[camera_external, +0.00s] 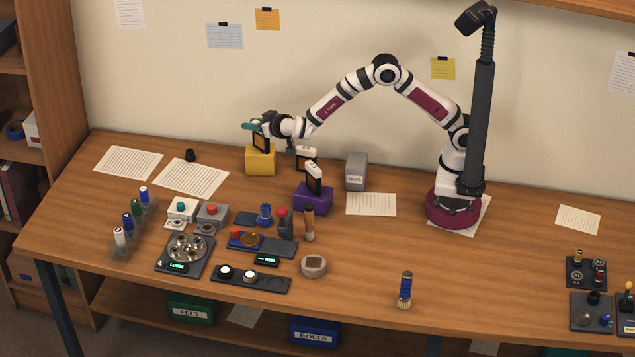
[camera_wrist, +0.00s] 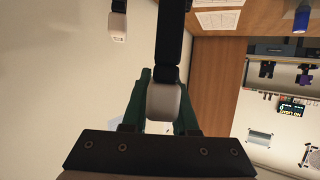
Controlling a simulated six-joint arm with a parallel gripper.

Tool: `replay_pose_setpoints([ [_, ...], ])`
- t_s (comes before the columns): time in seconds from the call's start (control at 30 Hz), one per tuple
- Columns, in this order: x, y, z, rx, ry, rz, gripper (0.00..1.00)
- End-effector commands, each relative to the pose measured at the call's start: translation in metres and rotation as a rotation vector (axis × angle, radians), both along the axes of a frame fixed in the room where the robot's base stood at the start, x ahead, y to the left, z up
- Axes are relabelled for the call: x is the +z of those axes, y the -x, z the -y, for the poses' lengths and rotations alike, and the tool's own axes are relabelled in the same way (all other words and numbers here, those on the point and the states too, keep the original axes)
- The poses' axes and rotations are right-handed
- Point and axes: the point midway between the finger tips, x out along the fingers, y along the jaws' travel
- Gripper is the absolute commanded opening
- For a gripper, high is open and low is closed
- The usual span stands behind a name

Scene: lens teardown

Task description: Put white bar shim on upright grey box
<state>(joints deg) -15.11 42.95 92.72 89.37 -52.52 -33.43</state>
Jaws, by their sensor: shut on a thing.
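My gripper (camera_external: 257,127), with teal-green fingers, is at the yellow box (camera_external: 260,160), left of the arm. In the wrist view the fingers (camera_wrist: 162,108) are shut on the pale end (camera_wrist: 163,102) of a black-bodied piece, which I take for the white bar shim. Its dark body (camera_external: 261,142) shows just over the yellow box; I cannot tell whether it touches it. The upright grey box (camera_external: 356,172) with a small label stands to the right, apart from my gripper, and its top looks bare.
A purple box (camera_external: 312,200) bears a black piece with a white top (camera_external: 314,171). A similar white-topped piece (camera_external: 306,152) stands behind it. A paper sheet (camera_external: 371,204) lies before the grey box. Switches, a round dial tray (camera_external: 185,250) and small parts fill the front left.

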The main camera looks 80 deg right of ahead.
Motion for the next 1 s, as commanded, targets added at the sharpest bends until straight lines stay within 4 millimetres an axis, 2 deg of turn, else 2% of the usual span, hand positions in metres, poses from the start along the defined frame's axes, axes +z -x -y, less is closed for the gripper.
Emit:
replay_pose_setpoints([
  [0.1, 0.014, 0.05, 0.038, -0.231, 0.0, 0.0, 0.0],
  [0.17, 0.019, 0.082, 0.057, -0.357, 0.001, 0.0, 0.0],
  [0.3, 0.028, 0.167, 0.091, -0.645, 0.0, 0.0, 0.0],
  [0.4, 0.033, 0.224, 0.104, -0.809, 0.001, 0.001, 0.0],
  [0.5, 0.036, 0.263, 0.11, -0.919, -0.001, 0.003, 0.0],
  [0.6, 0.038, 0.286, 0.112, -0.981, 0.0, 0.002, 0.0],
  [0.67, 0.031, 0.292, 0.112, -0.996, 0.002, 0.0, 0.0],
  [1.0, -0.044, 0.294, 0.113, -1.002, 0.003, -0.002, 0.0],
])
